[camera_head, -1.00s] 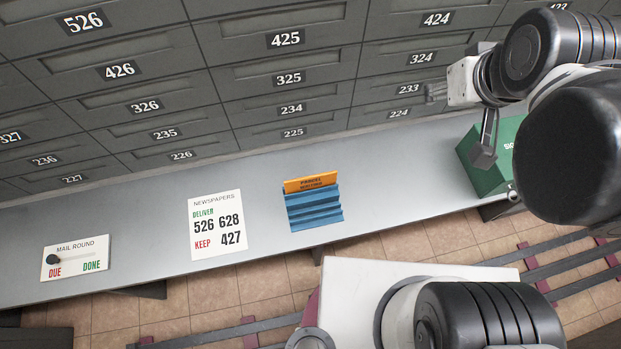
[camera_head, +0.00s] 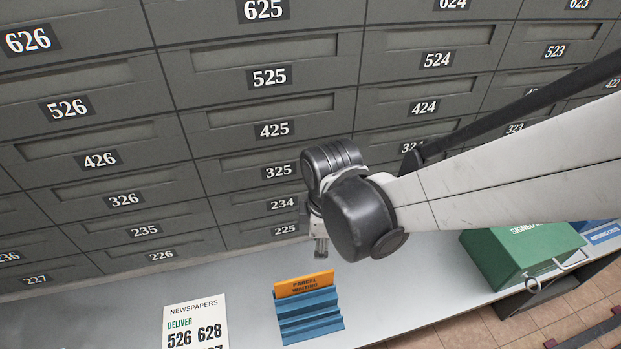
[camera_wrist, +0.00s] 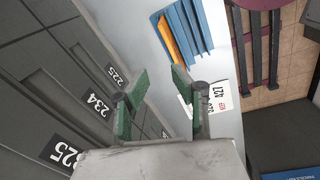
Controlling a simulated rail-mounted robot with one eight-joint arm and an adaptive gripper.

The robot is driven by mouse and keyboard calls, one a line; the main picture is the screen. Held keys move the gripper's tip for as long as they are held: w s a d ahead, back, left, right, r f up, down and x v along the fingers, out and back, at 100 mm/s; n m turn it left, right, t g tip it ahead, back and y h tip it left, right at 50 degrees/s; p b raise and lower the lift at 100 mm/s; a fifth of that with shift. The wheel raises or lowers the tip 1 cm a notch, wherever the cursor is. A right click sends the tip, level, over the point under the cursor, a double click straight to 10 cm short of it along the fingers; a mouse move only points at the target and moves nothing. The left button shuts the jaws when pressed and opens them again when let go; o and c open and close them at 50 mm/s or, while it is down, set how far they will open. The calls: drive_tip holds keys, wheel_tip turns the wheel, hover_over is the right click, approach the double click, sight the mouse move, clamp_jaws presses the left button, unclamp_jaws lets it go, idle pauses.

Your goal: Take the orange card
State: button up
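The orange card (camera_head: 304,284), lettered PARCEL WAITING, stands in the back slot of the blue ridged holder (camera_head: 311,322) on the grey counter. In the wrist view the card (camera_wrist: 174,42) is an orange strip along the edge of the blue holder (camera_wrist: 190,28). My gripper (camera_head: 321,250) is above and behind the card in the head view, close to the mailbox fronts and partly hidden by my wrist. In the wrist view my gripper's (camera_wrist: 160,78) two fingers are apart with nothing between them. The card lies beyond the fingertips, not touching them.
Numbered grey mailboxes (camera_head: 268,103) rise close behind the counter (camera_head: 400,295). A white NEWSPAPERS sheet (camera_head: 195,322) lies left of the holder. A green box (camera_head: 520,252) stands at the right. The counter between holder and box is clear.

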sight(304, 277)
drive_tip(key=a+f+n, duration=0.1)
drive_tip(key=f, duration=0.1)
drive_tip(key=s+a+f+n+b, duration=0.1)
drive_tip(key=f, duration=0.1)
drive_tip(key=a+f+n, duration=0.1)
drive_tip(key=f, duration=0.1)
drive_tip(key=shift+s+a+g, duration=0.25)
drive_tip(key=shift+s+g, duration=0.1)
drive_tip(key=shift+g, duration=0.05)
drive_tip(key=shift+f+b, duration=2.85)
drive_tip(key=shift+f, duration=0.65)
drive_tip(key=shift+c, duration=0.3)
clamp_jaws()
drive_tip(key=shift+r, duration=0.1)
drive_tip(key=shift+s+r+p, duration=0.1)
drive_tip(key=shift+r+p, duration=1.8)
drive_tip(key=shift+r, duration=0.6)
